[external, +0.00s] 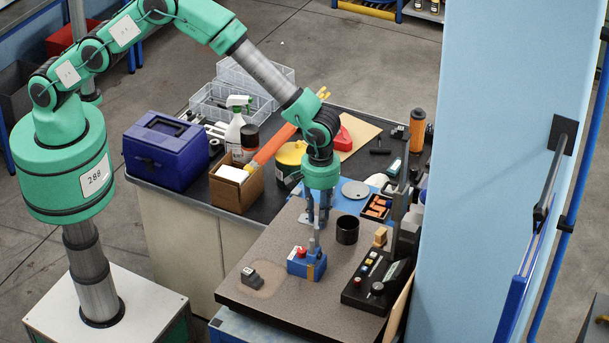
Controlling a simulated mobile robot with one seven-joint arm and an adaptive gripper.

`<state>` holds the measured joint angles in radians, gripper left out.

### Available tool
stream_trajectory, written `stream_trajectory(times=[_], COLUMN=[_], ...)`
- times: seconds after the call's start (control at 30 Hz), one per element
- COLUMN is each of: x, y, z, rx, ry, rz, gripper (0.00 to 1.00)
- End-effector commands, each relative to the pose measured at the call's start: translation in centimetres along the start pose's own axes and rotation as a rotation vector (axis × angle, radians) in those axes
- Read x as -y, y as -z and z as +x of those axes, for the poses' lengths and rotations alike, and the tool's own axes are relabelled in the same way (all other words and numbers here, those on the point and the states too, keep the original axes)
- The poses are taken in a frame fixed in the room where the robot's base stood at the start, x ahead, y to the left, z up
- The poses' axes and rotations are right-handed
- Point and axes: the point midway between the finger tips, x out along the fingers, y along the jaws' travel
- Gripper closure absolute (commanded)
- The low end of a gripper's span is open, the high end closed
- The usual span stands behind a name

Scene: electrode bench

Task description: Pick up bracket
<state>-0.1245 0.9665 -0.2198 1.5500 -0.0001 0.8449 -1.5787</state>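My green arm reaches down over the bench, and my gripper (317,220) points downward above the grey speckled slab (245,312). It is near a small blue box (299,268) with a red knob and a slim upright metal post. I cannot tell whether the fingers touch the post or hold anything, as they are small and overlap it. I cannot clearly pick out a bracket. A small dark grey block (250,277) lies on the slab to the left, on a lighter round patch. A small tan angular piece (380,237) lies to the right.
A black cup (347,230) stands just right of my gripper. A black control box (375,282) with buttons is at the right, beside a light blue pillar (470,180). Behind are a cardboard box (237,188), a spray bottle (236,130) and a blue toolbox (166,150).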

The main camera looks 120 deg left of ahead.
Motion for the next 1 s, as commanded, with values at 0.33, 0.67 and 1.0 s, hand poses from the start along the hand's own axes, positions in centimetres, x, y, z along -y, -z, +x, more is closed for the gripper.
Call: stream_trajectory(times=[0.33,0.67,1.0], x=[-0.01,0.0,-0.02], y=[0.0,0.0,0.0], z=[-0.04,-0.05,-0.12], rx=[0.0,0.0,0.0], ry=[0.0,0.0,0.0], rz=[0.0,0.0,0.0], gripper=[0.76,1.0,1.0])
